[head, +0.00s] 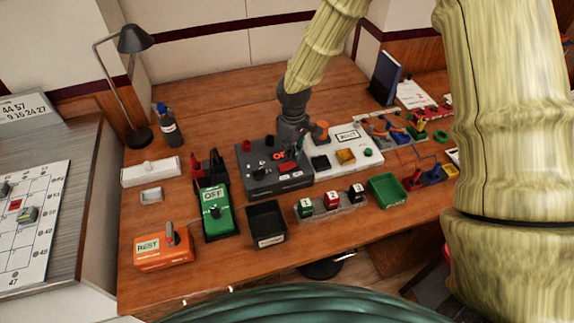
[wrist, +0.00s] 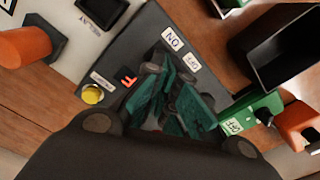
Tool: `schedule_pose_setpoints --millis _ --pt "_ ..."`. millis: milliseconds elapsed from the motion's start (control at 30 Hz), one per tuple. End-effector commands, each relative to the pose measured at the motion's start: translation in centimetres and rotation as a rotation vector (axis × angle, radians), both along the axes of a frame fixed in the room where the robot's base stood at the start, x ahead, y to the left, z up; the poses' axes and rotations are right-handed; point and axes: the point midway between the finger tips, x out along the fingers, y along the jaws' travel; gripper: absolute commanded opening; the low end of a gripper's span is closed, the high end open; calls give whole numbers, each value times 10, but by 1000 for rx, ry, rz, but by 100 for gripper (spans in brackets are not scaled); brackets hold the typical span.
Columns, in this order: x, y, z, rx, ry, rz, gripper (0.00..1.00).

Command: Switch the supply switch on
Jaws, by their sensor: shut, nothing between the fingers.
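My gripper (head: 292,148) is over a dark grey panel (head: 262,187), with its fingers pointing down at the panel. In the wrist view its teal fingers (wrist: 178,98) are shut and empty. They lie over the middle of the panel (wrist: 142,40), near its ON label (wrist: 172,41) and a second label (wrist: 191,64). A red lit display (head: 279,156) on the panel seems to read OFF, partly covered. A red rocker (head: 289,167) sits near the fingertips. I cannot read which part is named supply, and my fingers hide the panel's middle, so contact is unclear.
A green box (head: 217,222) marked OFF and an orange box (head: 163,256) marked REST stand at front left. A black tray (head: 267,222) is in front of the panel. A white panel (head: 335,136) adjoins on the right. Small blocks (head: 332,200) and a green tray (head: 387,189) stand front right.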

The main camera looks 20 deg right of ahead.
Motion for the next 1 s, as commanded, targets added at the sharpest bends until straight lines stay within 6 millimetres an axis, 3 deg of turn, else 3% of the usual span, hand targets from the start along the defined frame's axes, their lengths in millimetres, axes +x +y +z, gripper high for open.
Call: schedule_pose_setpoints --millis 1000 --pt "0 0 -5 0 0 0 0"
